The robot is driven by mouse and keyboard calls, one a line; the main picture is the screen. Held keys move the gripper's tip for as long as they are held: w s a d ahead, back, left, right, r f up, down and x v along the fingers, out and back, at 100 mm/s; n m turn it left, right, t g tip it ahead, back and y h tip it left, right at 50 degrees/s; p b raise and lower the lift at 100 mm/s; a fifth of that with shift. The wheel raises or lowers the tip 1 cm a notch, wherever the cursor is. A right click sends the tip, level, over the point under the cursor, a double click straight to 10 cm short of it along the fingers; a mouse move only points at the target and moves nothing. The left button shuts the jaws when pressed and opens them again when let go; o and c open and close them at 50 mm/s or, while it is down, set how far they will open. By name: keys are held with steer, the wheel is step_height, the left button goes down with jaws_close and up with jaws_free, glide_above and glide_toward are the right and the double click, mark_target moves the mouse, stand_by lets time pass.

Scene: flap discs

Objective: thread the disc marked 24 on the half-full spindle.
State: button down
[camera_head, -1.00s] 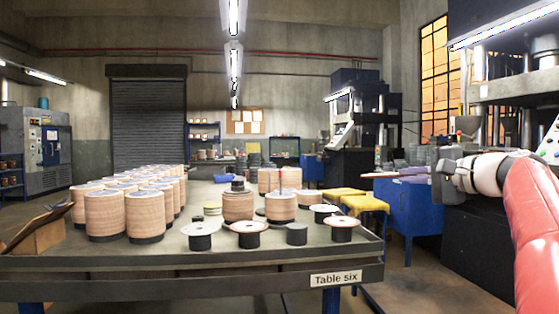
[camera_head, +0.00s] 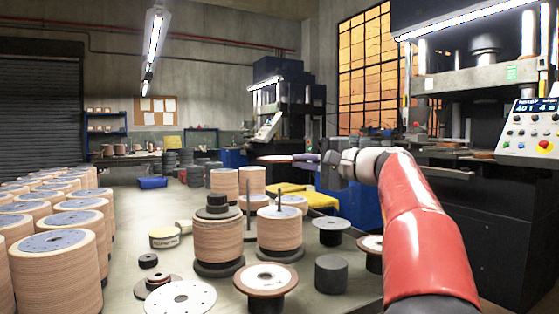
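Many full stacks (camera_head: 58,270) fill the left of the table (camera_head: 125,262). Pale-topped discs on dark stands (camera_head: 266,279), a black cylinder (camera_head: 331,274) and a flat pale disc (camera_head: 180,299) lie in front. A press with a control panel (camera_head: 530,132) stands at right.

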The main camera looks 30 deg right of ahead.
steer(key=shift+f+b, duration=1.2)
steer(key=shift+f, duration=1.5)
steer(key=shift+s+f+b, duration=0.1)
steer(key=shift+f+b, duration=1.55)
steer(key=shift+b, duration=0.15)
